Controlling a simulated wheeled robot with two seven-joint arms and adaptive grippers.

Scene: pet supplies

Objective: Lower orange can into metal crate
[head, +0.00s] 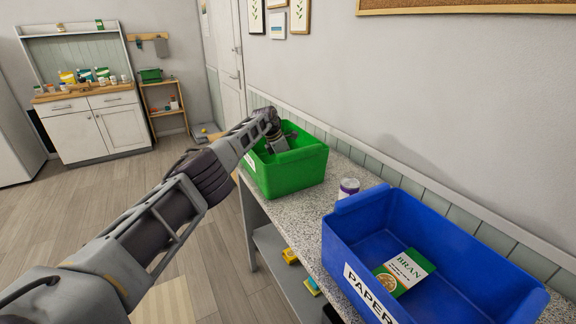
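A green crate (291,176) stands on the speckled counter against the wall. A white label on its left side is partly hidden by my arm and I cannot read it. My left arm reaches in from the lower left, and my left gripper (279,146) points down inside the green crate's opening. Its fingertips are hard to make out, so I cannot tell whether it is open or shut. I see no orange can; the crate walls and gripper hide the crate's inside. My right gripper is out of view.
A blue crate (447,232) labelled PAPER holds a green and white BRAN box (404,272) on the near counter. A white and purple can (348,188) stands between the crates. Yellow items (290,256) lie on the shelf below. A cabinet (95,130) stands far left.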

